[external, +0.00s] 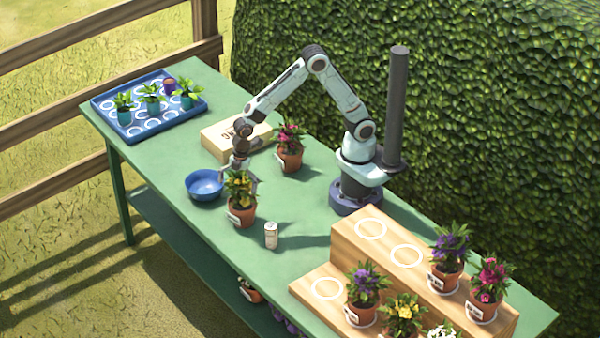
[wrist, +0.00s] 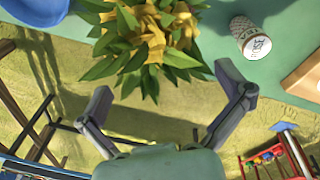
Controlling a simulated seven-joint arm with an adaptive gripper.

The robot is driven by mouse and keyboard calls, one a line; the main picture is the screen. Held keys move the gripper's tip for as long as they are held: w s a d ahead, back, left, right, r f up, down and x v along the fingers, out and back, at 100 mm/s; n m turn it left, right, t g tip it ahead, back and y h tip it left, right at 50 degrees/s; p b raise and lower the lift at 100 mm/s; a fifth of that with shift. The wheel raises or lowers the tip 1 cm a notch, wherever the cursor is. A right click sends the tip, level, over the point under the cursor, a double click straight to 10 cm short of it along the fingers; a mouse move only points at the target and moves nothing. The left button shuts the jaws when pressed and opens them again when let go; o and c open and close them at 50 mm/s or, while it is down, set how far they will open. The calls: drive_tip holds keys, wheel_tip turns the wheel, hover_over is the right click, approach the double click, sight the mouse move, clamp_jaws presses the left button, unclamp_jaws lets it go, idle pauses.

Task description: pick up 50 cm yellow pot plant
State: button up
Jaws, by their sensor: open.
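A yellow-flowered plant (external: 241,187) stands upright in a terracotta pot (external: 241,214) with a white label near the table's front edge. I cannot read the label. My gripper (external: 242,170) points down at the top of this plant. In the wrist view the plant's yellow and green top (wrist: 150,38) is at the upper middle, and its pot is mostly hidden. My gripper's two fingers (wrist: 164,82) are spread apart with nothing held between them; the leaves reach toward the gap. Another yellow-flowered plant (external: 404,308) stands on the lower step of the wooden stand.
A blue bowl (external: 204,186) is close left of the plant and a small white can (external: 271,235) close right. A pink-flowered plant (external: 290,147) and a wooden box (external: 228,133) stand behind. The wooden stand (external: 430,290) holds several potted plants; a blue tray (external: 136,132) is far left.

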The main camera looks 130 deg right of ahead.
drive_tip(key=g, duration=0.2)
hover_over(243, 208)
drive_tip(key=shift+m, duration=0.4)
drive_tip(key=f, duration=0.6)
drive_tip(key=shift+s+d, duration=0.15)
drive_tip(key=shift+d, duration=0.1)
wheel_tip(243, 208, down, 5)
drive_tip(key=shift+r, duration=0.1)
drive_tip(key=shift+f, duration=0.6)
drive_tip(key=c, duration=0.9)
